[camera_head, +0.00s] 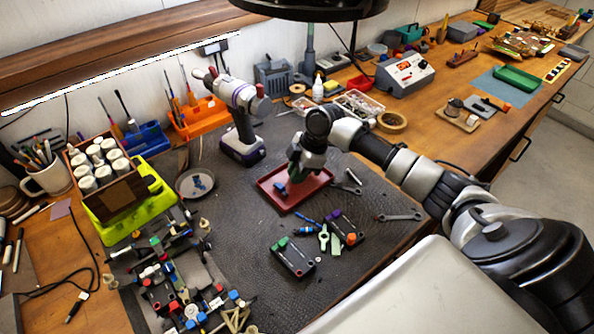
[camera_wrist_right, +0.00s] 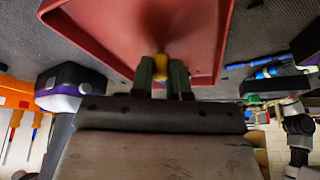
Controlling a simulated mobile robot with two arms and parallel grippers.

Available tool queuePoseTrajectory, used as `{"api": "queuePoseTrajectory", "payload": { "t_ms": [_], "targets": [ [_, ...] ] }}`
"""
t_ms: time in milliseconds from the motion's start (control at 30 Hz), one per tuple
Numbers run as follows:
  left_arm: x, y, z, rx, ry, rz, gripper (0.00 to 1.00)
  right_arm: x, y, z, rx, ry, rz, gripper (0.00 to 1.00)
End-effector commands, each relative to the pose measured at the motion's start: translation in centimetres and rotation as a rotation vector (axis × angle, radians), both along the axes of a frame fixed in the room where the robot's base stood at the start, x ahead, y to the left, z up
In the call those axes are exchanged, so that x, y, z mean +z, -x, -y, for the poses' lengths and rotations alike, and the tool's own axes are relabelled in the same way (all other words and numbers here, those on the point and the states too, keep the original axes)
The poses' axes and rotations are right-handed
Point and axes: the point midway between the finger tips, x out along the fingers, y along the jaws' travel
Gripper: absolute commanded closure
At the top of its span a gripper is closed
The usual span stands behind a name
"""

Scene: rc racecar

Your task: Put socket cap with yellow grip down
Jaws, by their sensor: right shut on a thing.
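My right gripper (camera_head: 297,174) reaches from the right over a red tray (camera_head: 268,193) on the dark mat. In the right wrist view its green-grey fingers (camera_wrist_right: 162,72) are shut on the socket cap with yellow grip (camera_wrist_right: 161,64). The yellow part shows between the fingertips, against the red tray (camera_wrist_right: 100,28). I cannot tell whether the cap touches the tray floor. The cap is hidden in the head view. A small blue piece (camera_head: 281,188) is in the tray beside the gripper. My left gripper is not in view.
A cordless drill (camera_head: 243,125) stands behind the tray. Wrenches (camera_head: 399,217) lie to its right. Two dark cases (camera_head: 293,257) with small tools are in front. A partly built car (camera_head: 180,285) is at front left. The mat left of the tray has free room.

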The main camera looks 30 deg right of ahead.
Motion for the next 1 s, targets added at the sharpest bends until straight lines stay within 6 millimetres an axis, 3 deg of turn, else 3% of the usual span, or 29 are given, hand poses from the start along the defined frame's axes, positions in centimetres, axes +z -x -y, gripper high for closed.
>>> {"api": "queuePoseTrajectory", "payload": {
  "t_ms": [67,100,267,667,1000],
  "targets": [
    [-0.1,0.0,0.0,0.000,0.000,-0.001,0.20,-0.2,0.0,0.0,-0.001,0.000,0.000,1.00],
    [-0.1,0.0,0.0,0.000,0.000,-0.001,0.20,-0.2,0.0,0.0,0.000,0.000,0.000,0.81],
    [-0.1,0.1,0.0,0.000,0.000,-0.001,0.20,-0.2,0.0,0.0,0.000,0.000,0.000,0.59],
    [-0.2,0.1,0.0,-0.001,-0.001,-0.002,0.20,0.9,0.1,0.5,-0.001,0.002,0.002,0.59],
    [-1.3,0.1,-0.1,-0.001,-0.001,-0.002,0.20,7.2,0.8,3.2,-0.002,0.002,0.004,0.59]
  ]
}}
